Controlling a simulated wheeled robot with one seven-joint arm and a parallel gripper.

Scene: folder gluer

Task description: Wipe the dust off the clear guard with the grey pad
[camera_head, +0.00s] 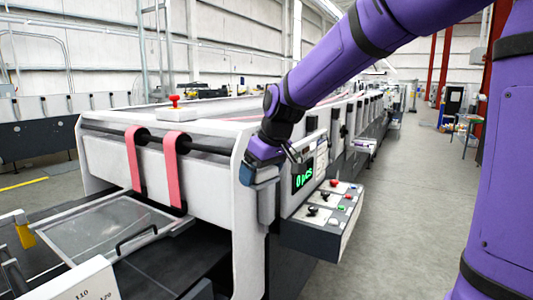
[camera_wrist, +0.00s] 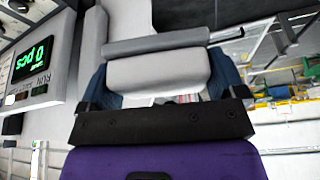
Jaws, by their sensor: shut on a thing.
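The clear guard (camera_head: 112,232) is a see-through panel with a dark handle at the machine's lower left in the head view. Its surface looks hazy; single dust marks are too small to tell. My gripper (camera_head: 260,178) is at the machine's front corner, to the right of the guard and apart from it. In the wrist view its blue fingers are shut on the grey pad (camera_wrist: 158,74), a light grey block with a darker grey strip along its far side. In the head view the pad is hard to separate from the fingers and the grey part below them.
The control box (camera_head: 322,218) with buttons juts out right of my gripper, below the green display (camera_head: 303,175). Two pink belts (camera_head: 178,155) hang over a dark bar between guard and gripper. A red button (camera_head: 174,101) stands on top. The aisle at right is clear.

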